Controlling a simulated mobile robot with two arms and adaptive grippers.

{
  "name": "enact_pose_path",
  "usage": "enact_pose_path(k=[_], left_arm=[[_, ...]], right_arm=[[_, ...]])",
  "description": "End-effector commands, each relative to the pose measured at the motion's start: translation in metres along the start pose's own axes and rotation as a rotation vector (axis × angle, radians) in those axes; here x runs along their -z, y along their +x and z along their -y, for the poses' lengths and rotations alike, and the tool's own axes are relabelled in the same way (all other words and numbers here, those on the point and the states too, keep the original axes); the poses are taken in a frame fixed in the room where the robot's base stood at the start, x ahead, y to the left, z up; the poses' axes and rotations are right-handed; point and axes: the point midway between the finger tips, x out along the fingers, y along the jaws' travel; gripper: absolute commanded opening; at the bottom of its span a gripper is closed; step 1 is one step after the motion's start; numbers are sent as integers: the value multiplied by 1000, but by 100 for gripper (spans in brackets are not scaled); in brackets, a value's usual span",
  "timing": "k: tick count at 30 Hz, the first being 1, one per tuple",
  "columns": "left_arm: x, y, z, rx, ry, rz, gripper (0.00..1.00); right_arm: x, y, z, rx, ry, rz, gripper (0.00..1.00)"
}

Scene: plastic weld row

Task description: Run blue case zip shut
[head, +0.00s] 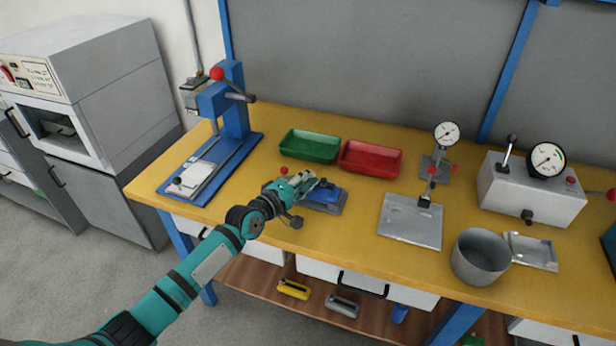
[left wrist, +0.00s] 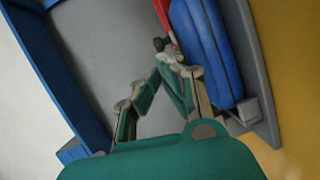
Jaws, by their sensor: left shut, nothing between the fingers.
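The blue case (head: 328,196) lies on a grey holder (head: 318,208) near the middle of the table. In the left wrist view the case (left wrist: 203,45) is a long blue rounded body lying along the grey holder (left wrist: 262,90). My left gripper (head: 307,181) is at the left end of the case and covers part of it. In the left wrist view the fingers (left wrist: 172,62) are shut and empty beside the case. A small dark knob and a red strip (left wrist: 162,14) show just past the fingertips. I cannot make out the zip's state. My right gripper is not in view.
A green tray (head: 310,146) and a red tray (head: 371,158) stand behind the case. A blue press (head: 232,105) is at left. A metal plate (head: 411,222), a grey cup (head: 480,257) and gauge devices stand at right. Table in front of the case is clear.

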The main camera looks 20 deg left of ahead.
Motion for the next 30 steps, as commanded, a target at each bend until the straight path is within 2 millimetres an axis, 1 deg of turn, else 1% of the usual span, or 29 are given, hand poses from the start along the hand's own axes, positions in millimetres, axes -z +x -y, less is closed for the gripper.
enact_pose_path(k=[12, 14, 18, 20, 30], left_arm=[[-3, 2, 0, 0, -1, 0, 0], [-8, 3, -2, 0, -3, 1, 0], [-24, 8, -6, 1, -5, 1, 0], [-28, 10, -6, 1, -3, 0, 0], [-28, 10, -4, 0, 1, 0, 0]], right_arm=[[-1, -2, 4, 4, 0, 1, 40], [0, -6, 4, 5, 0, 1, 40], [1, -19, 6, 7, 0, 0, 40], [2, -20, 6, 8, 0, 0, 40], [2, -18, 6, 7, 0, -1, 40]])
